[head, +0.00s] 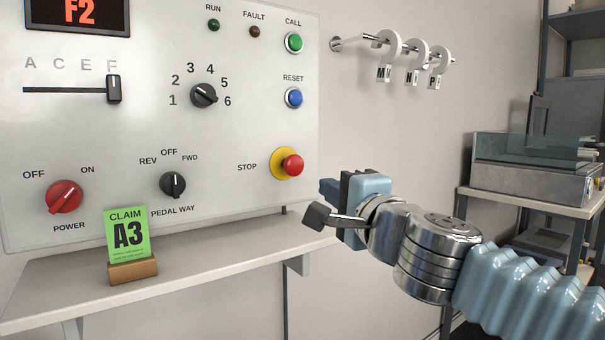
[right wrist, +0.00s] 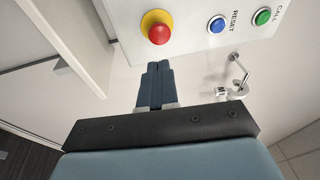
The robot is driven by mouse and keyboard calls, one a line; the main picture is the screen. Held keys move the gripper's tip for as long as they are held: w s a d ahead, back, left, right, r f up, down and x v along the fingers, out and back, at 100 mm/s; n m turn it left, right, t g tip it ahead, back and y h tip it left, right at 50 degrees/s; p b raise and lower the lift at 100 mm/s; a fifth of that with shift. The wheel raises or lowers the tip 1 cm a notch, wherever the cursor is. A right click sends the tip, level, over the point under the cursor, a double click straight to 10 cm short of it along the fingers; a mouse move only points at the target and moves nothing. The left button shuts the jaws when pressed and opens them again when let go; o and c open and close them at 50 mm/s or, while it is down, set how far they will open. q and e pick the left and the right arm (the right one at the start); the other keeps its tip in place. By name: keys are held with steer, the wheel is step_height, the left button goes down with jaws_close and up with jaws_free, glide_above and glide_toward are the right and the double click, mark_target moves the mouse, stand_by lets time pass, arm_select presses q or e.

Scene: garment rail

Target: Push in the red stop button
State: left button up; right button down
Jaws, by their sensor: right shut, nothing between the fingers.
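The red stop button (head: 292,165) is a mushroom head on a yellow base, at the lower right of the white control panel, beside the word STOP. It stands out from the panel. In the right wrist view the button (right wrist: 159,34) is beyond my fingertips, with a gap between. My right gripper (head: 325,190) is to the right of and a little below the button in the head view, not touching it. In the right wrist view its fingers (right wrist: 154,68) are shut together and empty. My left gripper is in neither view.
A blue RESET button (head: 294,97) and a green CALL button (head: 294,42) are above the stop button. A shelf (head: 200,262) runs below the panel, carrying a green claim card (head: 127,232). Hooks with tags (head: 413,62) stick out at the upper right.

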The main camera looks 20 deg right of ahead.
mark_target(295, 167)
steer(key=w, duration=0.4)
steer(key=w+a, duration=0.1)
steer(key=w, duration=0.3)
steer(key=w+r, duration=0.1)
steer(key=w, duration=0.3)
steer(key=shift+a, duration=0.35)
steer(key=shift+r, duration=0.1)
steer(key=shift+w+a+r+p, duration=0.1)
steer(key=shift+w+a+p, duration=0.2)
steer(key=shift+w, duration=0.45)
steer(key=shift+d, duration=0.1)
